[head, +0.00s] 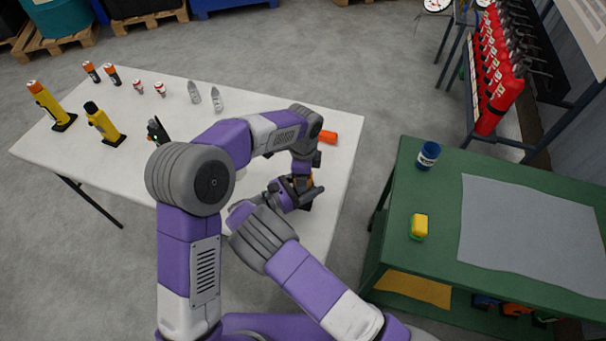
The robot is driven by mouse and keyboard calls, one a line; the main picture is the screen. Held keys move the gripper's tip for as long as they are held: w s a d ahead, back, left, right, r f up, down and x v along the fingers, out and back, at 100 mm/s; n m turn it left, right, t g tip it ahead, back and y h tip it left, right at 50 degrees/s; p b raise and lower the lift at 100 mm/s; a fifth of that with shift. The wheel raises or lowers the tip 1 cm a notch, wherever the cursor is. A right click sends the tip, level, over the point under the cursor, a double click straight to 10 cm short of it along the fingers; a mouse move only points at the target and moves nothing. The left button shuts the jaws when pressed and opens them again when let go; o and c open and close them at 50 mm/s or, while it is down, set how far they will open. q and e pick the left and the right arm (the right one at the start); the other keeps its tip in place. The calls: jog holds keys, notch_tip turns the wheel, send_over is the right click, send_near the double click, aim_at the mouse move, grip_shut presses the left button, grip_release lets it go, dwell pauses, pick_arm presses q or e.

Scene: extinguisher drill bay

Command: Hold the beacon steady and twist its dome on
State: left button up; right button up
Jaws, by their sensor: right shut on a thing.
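My two arms meet over the right part of the white table. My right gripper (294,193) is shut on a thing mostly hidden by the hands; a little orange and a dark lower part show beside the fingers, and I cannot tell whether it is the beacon. My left gripper (303,172) reaches down from above at the same spot; its fingers are too hidden to read. A yellow beacon-like unit with an orange top (46,104) stands on a black base at the table's left. A similar yellow unit with a black top (102,124) stands near it. No loose dome is clearly identifiable.
The white table (255,97) also holds small orange-topped torches (111,74), grey pieces (216,99), a dark handset (157,132) and an orange item (327,136). A green bench (440,165) at right bears a blue jar (428,155) and a yellow-green block (418,227).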

pick_arm(q)
jog(key=c, duration=0.4)
jog(key=shift+n, duration=0.3)
jog(key=n, duration=0.3)
jog(key=shift+n, duration=0.3)
jog(key=n, duration=0.3)
jog(key=shift+n, duration=0.4)
jog(key=n, duration=0.7)
jog(key=shift+d, duration=0.1)
jog(key=o, duration=0.7)
